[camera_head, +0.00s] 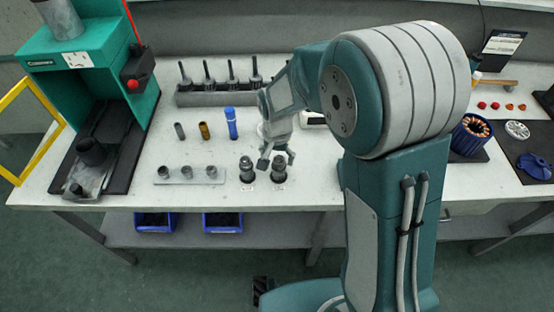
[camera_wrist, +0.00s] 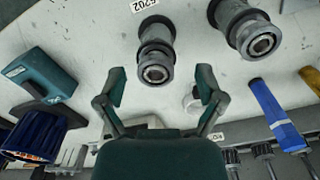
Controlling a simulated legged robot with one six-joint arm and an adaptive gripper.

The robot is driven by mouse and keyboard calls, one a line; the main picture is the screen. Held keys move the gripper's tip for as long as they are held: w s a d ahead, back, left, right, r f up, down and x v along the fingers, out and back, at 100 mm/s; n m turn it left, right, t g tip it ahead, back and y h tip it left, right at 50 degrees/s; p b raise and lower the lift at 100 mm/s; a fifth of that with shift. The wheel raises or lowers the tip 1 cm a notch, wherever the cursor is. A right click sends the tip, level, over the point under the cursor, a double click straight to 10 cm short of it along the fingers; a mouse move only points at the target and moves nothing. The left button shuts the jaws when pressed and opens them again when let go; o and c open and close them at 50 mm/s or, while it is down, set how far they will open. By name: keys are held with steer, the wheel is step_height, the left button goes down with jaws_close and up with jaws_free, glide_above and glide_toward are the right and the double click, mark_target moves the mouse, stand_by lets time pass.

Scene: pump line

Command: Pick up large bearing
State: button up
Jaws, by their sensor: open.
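Two dark stepped posts stand upright side by side near the front of the white bench. Each has a silver ring-shaped bearing at its top. The right post (camera_head: 278,171) is just below my gripper (camera_head: 278,160); the left post (camera_head: 247,170) is beside it. In the wrist view, one bearing (camera_wrist: 155,74) lies ahead between my open fingers (camera_wrist: 160,82), with a "6202" label near its post. The other bearing (camera_wrist: 262,44) is at upper right, outside the fingers. My gripper is open and empty.
A blue cylinder (camera_head: 232,124) and a brass sleeve (camera_head: 204,131) stand left of my gripper. A grey holder (camera_head: 190,176) with several sleeves is at front left. A tool rack (camera_head: 215,97) is behind. A green press (camera_head: 90,70) stands far left.

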mark_target(279, 164)
steer(key=shift+d+f, duration=0.1)
steer(key=shift+d, duration=0.25)
steer(key=shift+c, duration=0.3)
steer(key=c, duration=0.8)
steer(key=shift+a, duration=0.25)
steer(key=shift+c, duration=0.4)
steer(key=shift+d, duration=0.1)
steer(key=r, duration=0.3)
steer(key=shift+s+d+r, duration=0.1)
steer(key=shift+s+r, duration=0.1)
steer(key=shift+r, duration=0.2)
steer(key=s+d+r, duration=0.6)
steer(key=s+r, duration=0.3)
steer(key=s, duration=0.3)
steer(key=shift+d+r, duration=0.15)
steer(key=shift+d, duration=0.05)
